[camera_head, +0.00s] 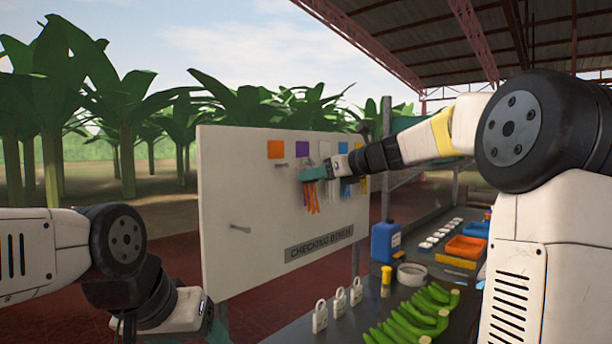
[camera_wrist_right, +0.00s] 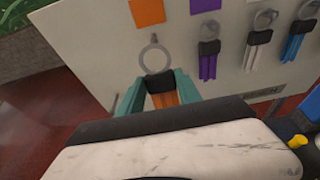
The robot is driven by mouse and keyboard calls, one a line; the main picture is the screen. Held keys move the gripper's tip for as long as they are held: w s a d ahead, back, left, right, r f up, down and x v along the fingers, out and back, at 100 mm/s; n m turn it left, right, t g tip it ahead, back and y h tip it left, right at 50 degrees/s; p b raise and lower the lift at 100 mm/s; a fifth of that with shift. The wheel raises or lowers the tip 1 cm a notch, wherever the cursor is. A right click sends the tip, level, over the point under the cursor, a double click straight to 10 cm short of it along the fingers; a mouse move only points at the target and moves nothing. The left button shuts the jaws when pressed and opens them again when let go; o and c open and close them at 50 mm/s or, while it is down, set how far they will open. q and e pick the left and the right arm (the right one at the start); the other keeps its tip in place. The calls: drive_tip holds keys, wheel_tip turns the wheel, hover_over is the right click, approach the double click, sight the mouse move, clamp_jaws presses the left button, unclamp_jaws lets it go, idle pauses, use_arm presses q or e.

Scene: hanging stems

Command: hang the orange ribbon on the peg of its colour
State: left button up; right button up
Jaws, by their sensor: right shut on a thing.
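The orange ribbon (camera_wrist_right: 164,99) hangs below a black clip with a grey ring (camera_wrist_right: 143,59) on top. My right gripper (camera_wrist_right: 160,90) is shut on the clip, one teal finger on each side. In the head view the right gripper (camera_head: 313,174) is in front of the white board, with the orange strands (camera_head: 312,198) below it. The orange square (camera_head: 275,149) is at the board's upper left, with a peg (camera_head: 282,165) below it, left of the gripper. The ring appears below the orange square (camera_wrist_right: 147,11) in the wrist view; I cannot see it around a peg.
Purple (camera_wrist_right: 208,65), white (camera_wrist_right: 257,58) and blue (camera_wrist_right: 295,42) ribbons hang on the board right of the orange one. Another peg (camera_head: 240,228) sticks out lower left.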

drive_tip(key=r+x, duration=0.1)
drive_tip(key=x, duration=0.9)
idle(0.9)
drive_tip(key=shift+a, duration=0.1)
idle(0.5)
drive_tip(key=o, duration=1.4)
